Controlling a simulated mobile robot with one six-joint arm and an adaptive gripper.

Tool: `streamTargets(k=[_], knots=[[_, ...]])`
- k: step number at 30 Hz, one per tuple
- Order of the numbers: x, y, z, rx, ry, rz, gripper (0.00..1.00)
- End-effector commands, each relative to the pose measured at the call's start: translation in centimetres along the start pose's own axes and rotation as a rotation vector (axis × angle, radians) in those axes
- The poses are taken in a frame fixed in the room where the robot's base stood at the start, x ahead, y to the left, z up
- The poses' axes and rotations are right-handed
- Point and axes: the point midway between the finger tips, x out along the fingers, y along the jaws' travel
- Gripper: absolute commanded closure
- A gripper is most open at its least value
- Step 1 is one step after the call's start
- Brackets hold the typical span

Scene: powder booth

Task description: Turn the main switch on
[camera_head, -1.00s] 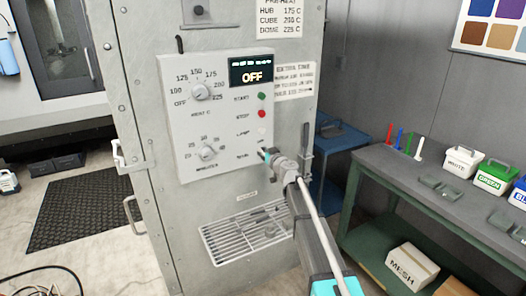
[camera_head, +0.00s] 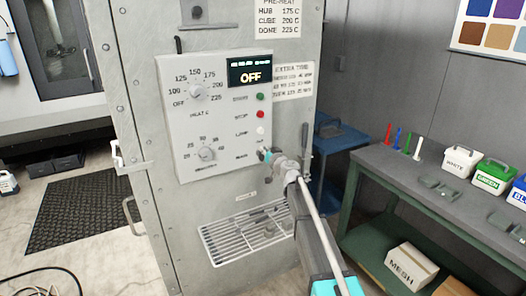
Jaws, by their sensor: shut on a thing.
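The control panel (camera_head: 214,138) is on the front of the grey oven cabinet. Its display (camera_head: 249,71) reads OFF. The main switch is at the bottom right of the panel, beside the MAIN label (camera_head: 242,156); my gripper hides nearly all of it, so I cannot tell its position. My gripper (camera_head: 265,155) is at that spot, reaching in from the lower right, its fingers shut on the main switch. The lamp (camera_head: 261,130) above it looks pale.
Above the lamp are the red stop button (camera_head: 260,114) and green start button (camera_head: 260,97). The heat dial (camera_head: 197,92) and minutes dial (camera_head: 207,153) are to the left. A vent grille (camera_head: 245,235) is below. A green workbench (camera_head: 430,210) stands at the right.

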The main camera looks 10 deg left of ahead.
Motion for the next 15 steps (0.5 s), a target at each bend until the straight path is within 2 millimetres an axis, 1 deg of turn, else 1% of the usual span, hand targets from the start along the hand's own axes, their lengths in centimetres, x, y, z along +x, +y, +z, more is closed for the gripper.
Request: streamTargets(k=[1, 15], knots=[[-0.02, -0.19, 0.27, 0.036, -0.004, -0.007, 1.0], [0.0, 0.59, 0.59, 0.48, -0.007, -0.008, 1.0]])
